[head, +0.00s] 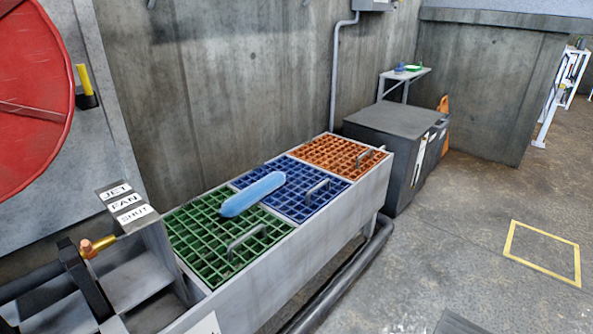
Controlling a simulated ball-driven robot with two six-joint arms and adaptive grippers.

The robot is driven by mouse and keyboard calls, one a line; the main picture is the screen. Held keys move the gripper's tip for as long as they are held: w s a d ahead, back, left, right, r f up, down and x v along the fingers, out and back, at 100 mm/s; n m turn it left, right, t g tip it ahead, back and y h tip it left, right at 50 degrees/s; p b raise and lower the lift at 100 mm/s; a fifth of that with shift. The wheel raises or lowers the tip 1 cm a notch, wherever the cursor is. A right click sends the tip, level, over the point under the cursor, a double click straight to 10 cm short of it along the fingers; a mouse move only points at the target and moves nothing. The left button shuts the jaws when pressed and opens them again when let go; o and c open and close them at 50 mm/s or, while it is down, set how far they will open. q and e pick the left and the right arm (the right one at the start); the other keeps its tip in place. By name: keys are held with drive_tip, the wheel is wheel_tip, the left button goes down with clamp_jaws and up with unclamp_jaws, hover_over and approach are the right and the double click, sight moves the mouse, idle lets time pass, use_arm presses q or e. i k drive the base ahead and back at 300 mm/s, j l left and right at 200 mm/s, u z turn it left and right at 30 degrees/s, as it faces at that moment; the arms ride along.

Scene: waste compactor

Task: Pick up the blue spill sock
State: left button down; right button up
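The blue spill sock (252,194) is a light blue, rounded, elongated roll. It lies on top of the grated trough, slanting across the border between the green grate (205,250) and the blue grate (318,207). Its near end rests over the green grate and its far end over the blue one. Nothing touches it from above. Neither of my grippers can be made out in the head view.
The grey trough (300,262) also carries an orange grate (343,150); its grates have metal handles. A label block (125,205) reads JET, FAN, SHUT, beside a brass-tipped nozzle (98,246). A dark cabinet (385,150) stands behind. Floor at right is open, with a yellow outline (543,232).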

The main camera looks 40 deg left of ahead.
sight(231, 208)
drive_tip(key=i, duration=0.75)
drive_tip(key=i+u, duration=0.15)
drive_tip(key=i, duration=0.55)
drive_tip(key=i+l, duration=0.2)
drive_tip(key=i, duration=0.55)
drive_tip(key=j+u, duration=0.05)
